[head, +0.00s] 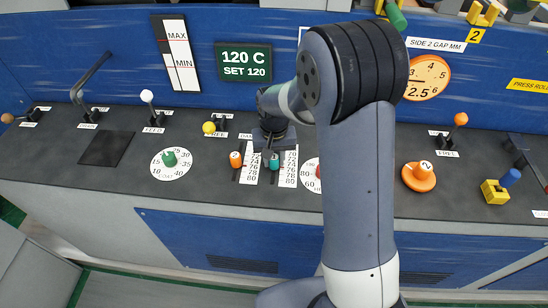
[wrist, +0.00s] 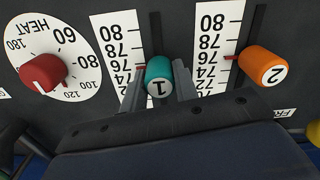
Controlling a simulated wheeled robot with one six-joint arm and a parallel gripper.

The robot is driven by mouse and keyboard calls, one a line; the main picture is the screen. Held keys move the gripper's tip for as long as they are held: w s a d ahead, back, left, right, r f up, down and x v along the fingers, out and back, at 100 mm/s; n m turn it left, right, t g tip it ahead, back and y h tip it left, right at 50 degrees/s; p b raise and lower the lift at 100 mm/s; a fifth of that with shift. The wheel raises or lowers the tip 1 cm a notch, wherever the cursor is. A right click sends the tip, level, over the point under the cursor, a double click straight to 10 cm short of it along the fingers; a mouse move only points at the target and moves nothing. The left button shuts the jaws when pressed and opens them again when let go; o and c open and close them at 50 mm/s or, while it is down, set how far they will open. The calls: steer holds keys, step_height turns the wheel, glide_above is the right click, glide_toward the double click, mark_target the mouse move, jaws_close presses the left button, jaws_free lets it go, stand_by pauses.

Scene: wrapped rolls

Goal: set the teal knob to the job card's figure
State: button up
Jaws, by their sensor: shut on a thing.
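The teal knob (wrist: 158,82), marked 1, is a small cylinder on a slot with a white number scale (wrist: 115,35) beside it. It also shows in the head view (head: 274,162). My gripper (wrist: 160,96) is shut on this knob, a finger on each side. A red pointer shows left of the knob, against the lower part of the scale; the exact figure is partly hidden. A white card edge (head: 302,34) shows behind my arm on the blue wall; its text is hidden, and I cannot tell whether it is the job card.
An orange knob (wrist: 263,66), marked 2, stands close beside, on its own slot and scale. A red HEAT dial knob (wrist: 43,73) is on the other side. A green dial knob (head: 169,158) and several levers stand along the panel. A screen (head: 244,63) reads 120 C, SET 120.

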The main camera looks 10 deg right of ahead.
jaws_close()
steer(key=shift+w+d, duration=0.15)
steer(key=shift+w, duration=0.75)
steer(key=shift+w+d, duration=0.15)
steer(key=shift+w, duration=0.7)
steer(key=o, duration=1)
jaws_free()
